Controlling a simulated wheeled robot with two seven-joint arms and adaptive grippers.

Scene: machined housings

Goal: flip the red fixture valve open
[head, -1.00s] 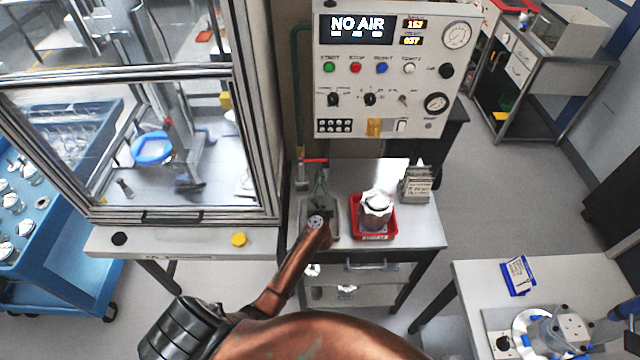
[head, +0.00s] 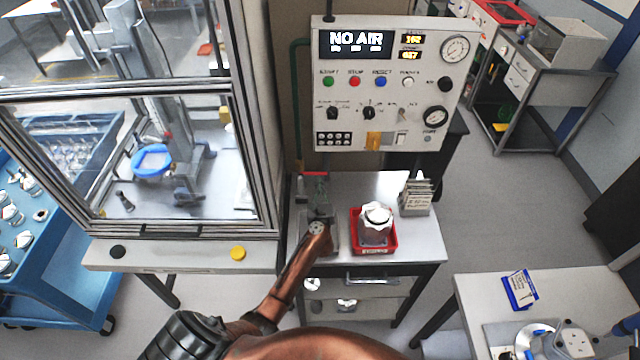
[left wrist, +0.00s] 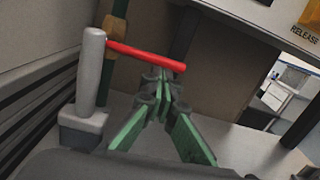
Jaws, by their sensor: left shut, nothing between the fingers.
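The red valve lever (head: 314,174) is at the back left of the small table, below the control panel. In the left wrist view the red lever (left wrist: 145,54) points right, nearly level, from the top of a grey post (left wrist: 91,75) on a grey block. My left gripper (head: 318,192) is just in front of the lever. In the left wrist view its green fingers (left wrist: 162,82) are shut and empty, with their tips close to the lever's right half. I cannot tell whether they touch it. My right gripper is not in view.
The control panel (head: 400,60) above reads "NO AIR". A red tray (head: 359,245) holding a capped housing (head: 376,224) and a rack of plates (head: 416,196) stand to the right on the table. A framed glass enclosure (head: 268,150) stands close on the left.

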